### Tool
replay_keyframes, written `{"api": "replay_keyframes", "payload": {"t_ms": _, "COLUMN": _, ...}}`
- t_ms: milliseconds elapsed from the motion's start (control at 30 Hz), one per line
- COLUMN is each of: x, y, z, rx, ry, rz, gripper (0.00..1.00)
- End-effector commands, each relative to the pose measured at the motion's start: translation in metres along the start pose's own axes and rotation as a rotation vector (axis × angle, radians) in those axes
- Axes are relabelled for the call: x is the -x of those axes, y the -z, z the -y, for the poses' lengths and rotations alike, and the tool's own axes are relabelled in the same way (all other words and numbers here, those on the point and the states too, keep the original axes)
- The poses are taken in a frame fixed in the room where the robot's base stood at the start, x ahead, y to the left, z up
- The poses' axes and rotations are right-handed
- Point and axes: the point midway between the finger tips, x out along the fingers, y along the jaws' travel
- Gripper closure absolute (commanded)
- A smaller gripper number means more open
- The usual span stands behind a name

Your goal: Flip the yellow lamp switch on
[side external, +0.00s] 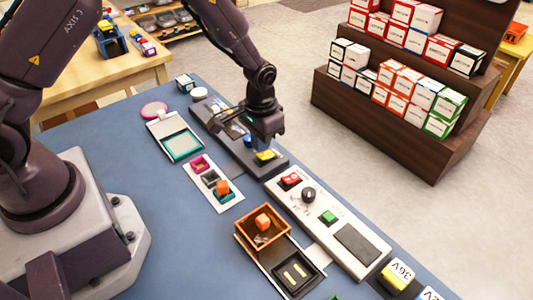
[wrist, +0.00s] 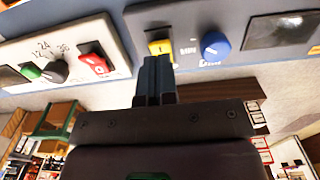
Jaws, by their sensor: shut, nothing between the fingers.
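The yellow lamp switch (side external: 267,155) sits on the near end of a dark grey panel (side external: 275,165). It also shows in the wrist view as a yellow rocker (wrist: 160,46) in a blue-grey panel. My gripper (side external: 262,144) is right over the switch, pointing down. In the wrist view the gripper's two fingers (wrist: 154,62) are shut together with nothing between them. Their tips are at the near edge of the switch and hide part of it. I cannot tell whether they touch it. Which way the rocker is tilted is not clear.
Beside the switch is a blue knob (wrist: 214,47). A white panel (side external: 342,216) stands close by, with a red switch (side external: 290,179), a black knob (side external: 308,194) and a green button (side external: 328,217). An orange-brown box (side external: 245,226) and small trays lie on the blue table (side external: 180,250).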

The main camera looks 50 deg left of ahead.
Motion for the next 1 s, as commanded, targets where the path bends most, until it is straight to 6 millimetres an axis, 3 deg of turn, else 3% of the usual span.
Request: {"api": "replay_keyframes", "payload": {"t_ms": 1000, "x": -0.013, "y": 0.0, "z": 0.0, "rx": 0.0, "ry": 0.0, "rz": 0.0, "gripper": 1.0}}
